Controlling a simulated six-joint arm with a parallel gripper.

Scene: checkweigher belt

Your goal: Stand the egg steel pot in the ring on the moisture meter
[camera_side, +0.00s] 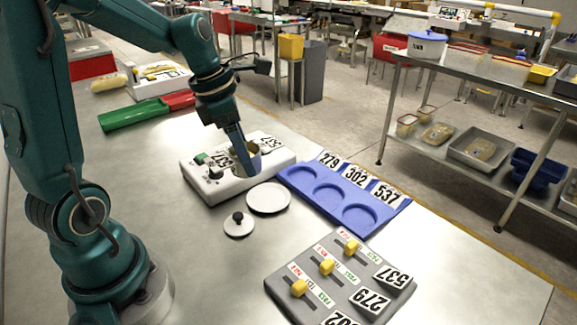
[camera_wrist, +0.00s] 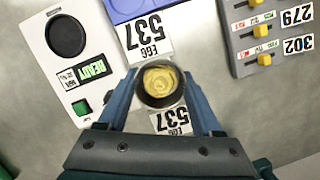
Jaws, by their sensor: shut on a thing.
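The egg steel pot (camera_wrist: 161,101) is held between the two blue fingers of my gripper (camera_wrist: 160,80). It is open-topped and has yellow contents. Cards reading 537 EGG show on both sides of it. In the side view the pot (camera_side: 255,161) hangs from my gripper (camera_side: 243,163), in front of part of the moisture meter (camera_side: 236,191). In the wrist view the white moisture meter (camera_wrist: 90,91) lies to the left, with a display reading READY and a green button. Its dark round ring (camera_wrist: 66,37) is clear and lies up and left of the pot.
A blue tray (camera_side: 300,184) with three round recesses and number cards stands right of the meter. A grey panel (camera_side: 330,262) with three yellow sliders is nearer. A pale disc (camera_side: 268,199) and a black-knobbed lid (camera_side: 238,227) lie on the table before the meter.

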